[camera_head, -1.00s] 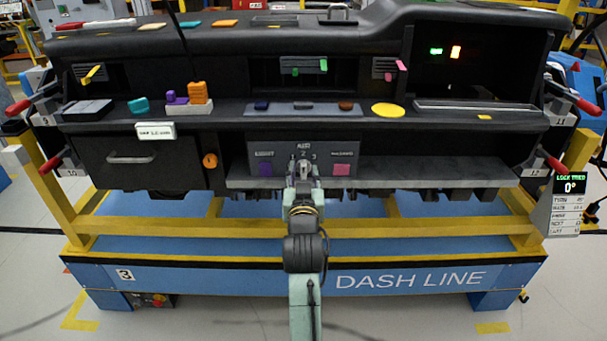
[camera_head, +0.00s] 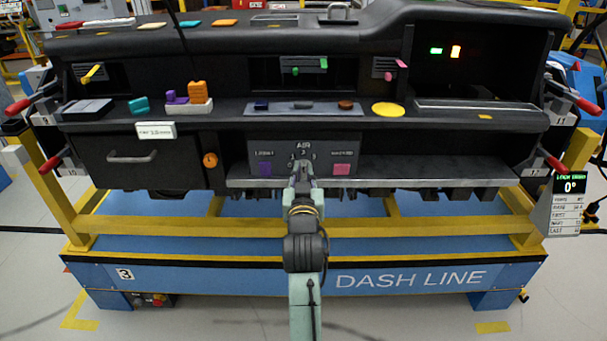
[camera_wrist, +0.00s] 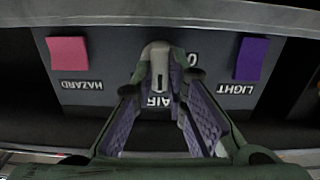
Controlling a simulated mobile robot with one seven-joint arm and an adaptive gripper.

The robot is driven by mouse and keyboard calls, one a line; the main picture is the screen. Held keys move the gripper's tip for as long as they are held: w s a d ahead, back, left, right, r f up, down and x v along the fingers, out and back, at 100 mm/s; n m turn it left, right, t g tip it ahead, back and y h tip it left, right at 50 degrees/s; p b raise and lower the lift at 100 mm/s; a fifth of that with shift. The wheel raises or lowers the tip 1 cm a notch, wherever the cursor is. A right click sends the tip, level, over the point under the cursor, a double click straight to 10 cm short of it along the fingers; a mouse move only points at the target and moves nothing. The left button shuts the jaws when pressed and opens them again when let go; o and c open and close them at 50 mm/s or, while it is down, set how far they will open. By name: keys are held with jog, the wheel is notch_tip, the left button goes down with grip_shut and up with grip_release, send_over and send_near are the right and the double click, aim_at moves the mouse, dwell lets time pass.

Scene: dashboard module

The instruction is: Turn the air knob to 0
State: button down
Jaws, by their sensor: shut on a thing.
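The air knob (camera_wrist: 157,62) is a grey rounded knob on the dark centre panel, with a light mark facing the wrist camera. The AIR lettering and a 0 (camera_wrist: 192,58) appear upside down in the wrist view, the 0 just right of the knob. My gripper (camera_head: 303,180) reaches the knob from the front in the head view. In the wrist view, its fingers (camera_wrist: 165,76) are closed about the knob from both sides. The other dial numbers are partly hidden or too small to read. I cannot tell the knob's exact setting.
A purple LIGHT button (camera_wrist: 252,58) and a pink HAZARD button (camera_wrist: 68,53) flank the knob. A grey ledge (camera_head: 430,172) runs below the panel. An orange round knob (camera_head: 210,160) and a drawer handle (camera_head: 132,157) are to the left.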

jog(key=n, duration=0.4)
jog(key=shift+a, duration=0.1)
jog(key=n, duration=0.4)
jog(key=shift+f+n+b, duration=0.1)
jog(key=shift+n+b, duration=0.2)
jog(key=shift+b, duration=0.1)
jog(key=n, duration=0.4)
jog(key=shift+a+f+n+b, duration=0.1)
jog(key=shift+n+b, duration=0.2)
jog(key=shift+b, duration=0.05)
jog(key=n, duration=0.4)
jog(key=shift+b, duration=0.35)
jog(key=shift+n, duration=0.3)
jog(key=c, duration=1.6)
grip_release()
jog(key=shift+s, duration=0.15)
